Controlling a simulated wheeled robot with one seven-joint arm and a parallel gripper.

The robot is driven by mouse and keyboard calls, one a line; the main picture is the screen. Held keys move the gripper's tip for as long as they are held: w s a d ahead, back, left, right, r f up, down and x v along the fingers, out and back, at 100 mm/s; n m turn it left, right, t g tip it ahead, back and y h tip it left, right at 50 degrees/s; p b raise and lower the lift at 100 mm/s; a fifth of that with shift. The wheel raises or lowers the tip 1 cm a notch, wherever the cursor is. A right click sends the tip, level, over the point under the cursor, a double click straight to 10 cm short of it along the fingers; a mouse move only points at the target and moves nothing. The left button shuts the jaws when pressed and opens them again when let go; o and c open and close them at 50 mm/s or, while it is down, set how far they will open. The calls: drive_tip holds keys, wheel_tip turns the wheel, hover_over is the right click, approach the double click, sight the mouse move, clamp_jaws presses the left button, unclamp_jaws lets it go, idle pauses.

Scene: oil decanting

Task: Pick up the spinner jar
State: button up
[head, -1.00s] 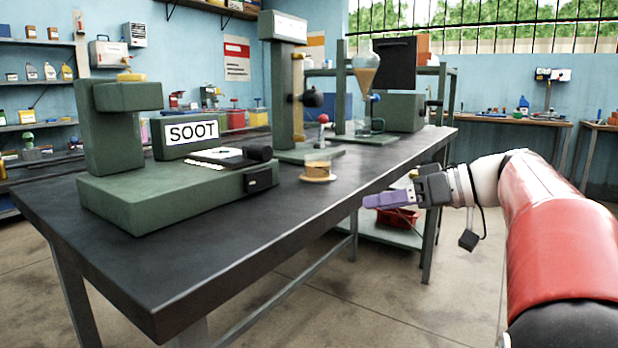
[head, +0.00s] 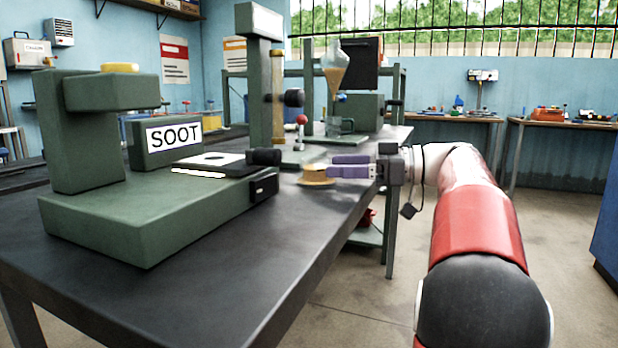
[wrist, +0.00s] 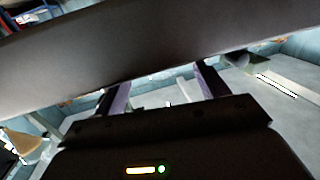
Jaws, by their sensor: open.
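No thing in view is plainly labelled as the spinner jar. A clear glass jar (head: 339,126) stands under the funnel at the back of the dark workbench. A small round tan piece with a wide base (head: 316,175) stands nearer, by the bench's right side. My gripper (head: 333,165) reaches in from the right with purple fingers apart. In the head view its fingertips overlap the tan piece's right edge; I cannot tell whether they touch. In the wrist view the fingers (wrist: 163,82) are spread, and a dark bar crosses their upper part. I see nothing held between them.
A green SOOT-labelled device (head: 150,214) fills the near left of the workbench (head: 230,262). A tall green column (head: 258,85), a red-knobbed lever (head: 301,120) and a funnel (head: 334,75) stand behind. Floor right of the bench is clear.

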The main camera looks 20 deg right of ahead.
sight(316, 165)
drive_tip(key=x, duration=0.5)
drive_tip(key=shift+w+a, duration=0.15)
drive_tip(key=shift+a, duration=0.05)
drive_tip(key=c, duration=1.1)
